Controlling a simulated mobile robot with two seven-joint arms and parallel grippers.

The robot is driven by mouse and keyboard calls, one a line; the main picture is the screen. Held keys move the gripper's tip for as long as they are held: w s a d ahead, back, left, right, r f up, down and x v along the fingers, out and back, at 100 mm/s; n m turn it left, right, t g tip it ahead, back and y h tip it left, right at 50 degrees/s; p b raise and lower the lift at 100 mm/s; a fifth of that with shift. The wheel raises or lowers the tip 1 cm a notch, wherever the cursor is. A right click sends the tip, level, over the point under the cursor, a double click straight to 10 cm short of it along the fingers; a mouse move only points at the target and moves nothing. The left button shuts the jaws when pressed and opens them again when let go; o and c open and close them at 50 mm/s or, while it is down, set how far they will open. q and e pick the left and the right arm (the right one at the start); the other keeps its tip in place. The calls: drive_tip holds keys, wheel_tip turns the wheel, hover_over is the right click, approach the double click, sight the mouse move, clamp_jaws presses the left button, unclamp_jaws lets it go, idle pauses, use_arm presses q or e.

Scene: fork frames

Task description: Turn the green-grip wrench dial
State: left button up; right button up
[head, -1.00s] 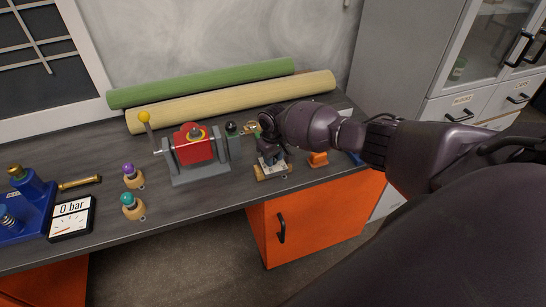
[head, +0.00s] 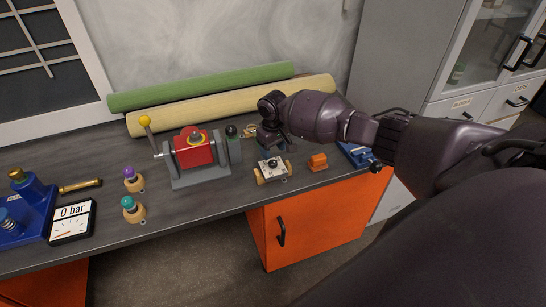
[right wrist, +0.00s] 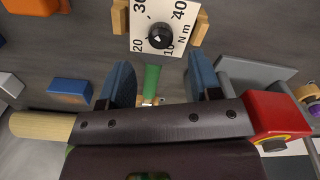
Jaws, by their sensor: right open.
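The dial is a white plate with a dark round knob and numbers marked N m; it shows in the right wrist view (right wrist: 172,14) and in the head view (head: 266,172), on a pale wooden holder. The knob (right wrist: 159,37) has a small light pointer mark. A green grip (right wrist: 151,80) shows between my right gripper's blue fingers in the right wrist view, with clear space on both sides. My right gripper (head: 272,140) is open, just behind the dial plate in the head view; it also shows in the right wrist view (right wrist: 160,75). My left gripper is not in view.
A red and grey vise-like device (head: 193,150) stands left of my gripper. An orange block (head: 318,162) lies right of the dial. Green (head: 200,84) and cream (head: 225,101) rolls lie behind. Purple-topped (head: 132,179) and teal-topped (head: 132,210) knobs stand at left.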

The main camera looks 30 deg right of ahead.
sight(272, 161)
drive_tip(key=shift+r, duration=2.55)
drive_tip(key=w+a+r+n+t, duration=0.3)
drive_tip(key=w+a+r+t, duration=0.25)
drive_tip(key=w+t, duration=0.2)
drive_tip(key=s+a+f+n+t+y, duration=0.25)
drive_tip(key=s+a+t+y, duration=0.2)
drive_tip(key=a, duration=0.45)
drive_tip(key=s+d+f+m+h, duration=0.1)
drive_tip(key=s+f, duration=0.4)
drive_tip(key=s, duration=0.6)
drive_tip(key=s+d+f+m+h, duration=0.1)
drive_tip(key=s+f, duration=0.4)
drive_tip(key=s, duration=0.5)
drive_tip(key=s+d+f+m+h, duration=0.2)
drive_tip(key=s+f, duration=0.3)
drive_tip(key=s, duration=0.6)
drive_tip(key=shift+s+m+h, duration=0.3)
drive_tip(key=shift+m+h, duration=0.05)
drive_tip(key=shift+m, duration=0.5)
